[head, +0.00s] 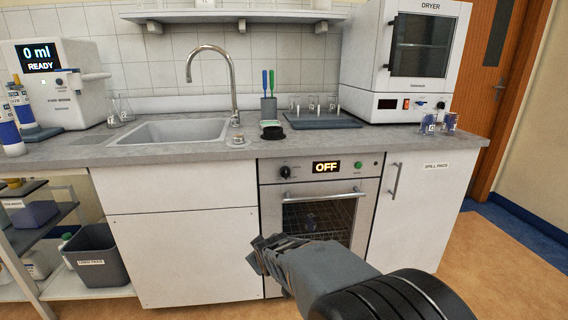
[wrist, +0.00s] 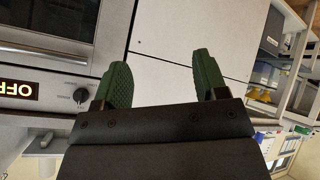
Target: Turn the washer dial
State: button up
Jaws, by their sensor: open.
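The washer (head: 318,200) is built in under the counter, with a glass door and a display (head: 326,166) reading OFF. Its black round dial (head: 285,172) is on the panel left of the display. In the wrist view the dial (wrist: 81,96) shows to the left of my fingers, near the left finger and apart from it. My gripper (head: 262,254) is in front of and below the dial in the head view. In the wrist view my gripper (wrist: 160,82) has its two green fingers wide apart, with nothing between them.
A horizontal door handle (head: 322,195) crosses the washer below the panel. The sink (head: 175,131) and a tall faucet (head: 215,80) are at left. A dryer (head: 405,60) stands on the counter at right. The floor at right (head: 500,260) is clear.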

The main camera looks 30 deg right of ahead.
jog(key=w+d+r+n+t+h+p, duration=0.25)
jog(key=w+d+r, duration=0.2)
jog(key=d, duration=0.35)
jog(key=n+t+p, duration=0.2)
jog(key=t+p, duration=0.3)
send_near(287, 175)
jog(key=shift+n+t+h, duration=0.25)
jog(key=b+x, duration=0.1)
jog(key=x, duration=0.9)
jog(key=shift+a+f, duration=0.1)
jog(key=shift+f, duration=0.1)
jog(key=shift+c, duration=0.4)
jog(key=c, duration=0.8)
